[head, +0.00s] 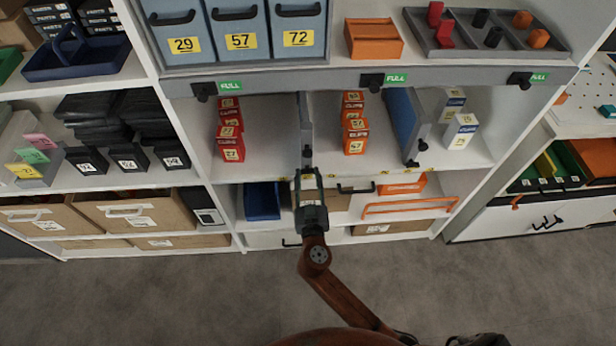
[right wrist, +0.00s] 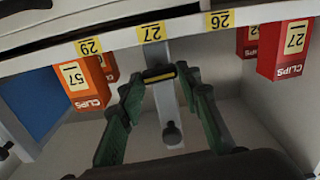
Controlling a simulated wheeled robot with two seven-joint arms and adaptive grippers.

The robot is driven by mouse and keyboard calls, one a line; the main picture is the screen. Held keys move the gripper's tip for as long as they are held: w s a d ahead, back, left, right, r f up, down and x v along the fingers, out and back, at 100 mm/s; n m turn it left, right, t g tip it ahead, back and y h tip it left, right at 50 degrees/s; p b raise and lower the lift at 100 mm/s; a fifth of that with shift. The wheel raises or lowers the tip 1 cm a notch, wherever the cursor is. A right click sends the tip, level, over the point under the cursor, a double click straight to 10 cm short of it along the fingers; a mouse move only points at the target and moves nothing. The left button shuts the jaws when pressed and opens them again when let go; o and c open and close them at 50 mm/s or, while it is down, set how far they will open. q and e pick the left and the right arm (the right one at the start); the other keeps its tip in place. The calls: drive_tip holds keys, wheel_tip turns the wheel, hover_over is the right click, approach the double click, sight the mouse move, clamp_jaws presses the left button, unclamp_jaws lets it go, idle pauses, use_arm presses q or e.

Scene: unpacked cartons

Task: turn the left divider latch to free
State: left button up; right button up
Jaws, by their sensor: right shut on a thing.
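The left divider (head: 305,125) is a thin grey upright panel on the middle shelf, between two rows of red and orange boxes. My right gripper (head: 307,175) is at its front edge, covering most of the latch in the head view. In the right wrist view, the left divider latch (right wrist: 158,73) is a dark bar with a yellow stripe, lying crosswise over the grey divider. The green fingers of my right gripper (right wrist: 160,80) are shut on the latch from both sides. A round knob (right wrist: 172,134) shows on the divider. My left gripper is not in view.
Red boxes (head: 229,130) stand left of the divider and orange boxes (head: 355,125) right of it. A blue divider (head: 403,120) with a dark latch (head: 421,145) stands farther right. Blue bins (head: 235,30) sit above. The lower shelf holds a blue bin (head: 262,201).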

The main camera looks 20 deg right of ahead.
drive_tip(key=shift+n, duration=1.1)
drive_tip(key=n+p, duration=0.1)
drive_tip(key=n, duration=0.2)
drive_tip(key=shift+a+n, duration=0.1)
drive_tip(key=shift+n, duration=0.7)
drive_tip(key=shift+n+p, duration=0.3)
drive_tip(key=shift+n, duration=0.6)
drive_tip(key=n+p, duration=0.1)
drive_tip(key=n, duration=0.1)
drive_tip(key=shift+a+n, duration=0.1)
drive_tip(key=shift+n, duration=0.3)
drive_tip(key=n+p, duration=0.1)
drive_tip(key=n, duration=0.1)
drive_tip(key=shift+n, duration=0.3)
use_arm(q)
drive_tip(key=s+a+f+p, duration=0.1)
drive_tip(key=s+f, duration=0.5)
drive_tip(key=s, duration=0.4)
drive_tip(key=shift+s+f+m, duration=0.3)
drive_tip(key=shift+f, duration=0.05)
use_arm(e)
drive_tip(key=shift+f+n, duration=0.25)
drive_tip(key=shift+n, duration=1.45)
